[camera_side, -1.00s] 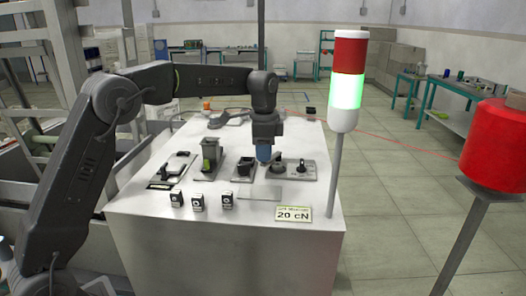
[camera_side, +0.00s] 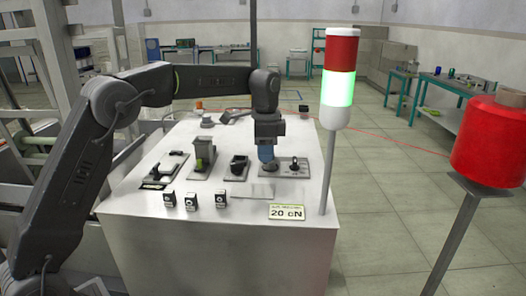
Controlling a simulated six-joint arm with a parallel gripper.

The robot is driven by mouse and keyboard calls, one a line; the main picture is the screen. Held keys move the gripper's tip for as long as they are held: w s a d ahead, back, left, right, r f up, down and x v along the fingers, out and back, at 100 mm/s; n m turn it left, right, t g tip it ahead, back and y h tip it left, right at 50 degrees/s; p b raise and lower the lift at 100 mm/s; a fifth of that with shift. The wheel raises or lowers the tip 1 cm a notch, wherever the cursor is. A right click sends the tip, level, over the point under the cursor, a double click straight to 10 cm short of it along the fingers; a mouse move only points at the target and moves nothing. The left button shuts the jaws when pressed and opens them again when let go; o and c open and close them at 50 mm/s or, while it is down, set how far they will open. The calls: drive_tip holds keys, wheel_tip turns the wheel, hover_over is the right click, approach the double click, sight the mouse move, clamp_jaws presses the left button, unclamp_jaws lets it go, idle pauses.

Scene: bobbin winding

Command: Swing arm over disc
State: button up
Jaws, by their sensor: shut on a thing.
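My gripper (camera_side: 267,154), with blue fingers, points down over the right-hand grey plate (camera_side: 304,175) on the white table. It is shut on a small dark part at the left of that plate; the fingers mostly hide this part. A small dark knob (camera_side: 294,163) stands on the same plate, just right of my gripper. At the back of the table is a round grey piece (camera_side: 207,122), with a longer grey arm-like piece (camera_side: 235,115) to its right. I cannot tell for sure which round part is the disc.
Other small fixtures (camera_side: 203,155) (camera_side: 237,166) stand left of my gripper. Several switch boxes (camera_side: 191,202) and a 20 cN sign (camera_side: 287,211) are at the front. A signal tower (camera_side: 338,80), lit green, rises at the right. A thin red thread runs to the red spool (camera_side: 490,145).

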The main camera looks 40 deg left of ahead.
drive_tip(key=shift+w+d, duration=0.3)
drive_tip(key=shift+d, duration=0.2)
drive_tip(key=shift+w+d, duration=0.1)
drive_tip(key=shift+d, duration=0.15)
idle(0.3)
drive_tip(key=o, duration=0.6)
drive_tip(key=shift+c, duration=0.2)
drive_tip(key=shift+a, duration=0.1)
wheel_tip(320, 180, up, 7)
idle(0.3)
idle(0.3)
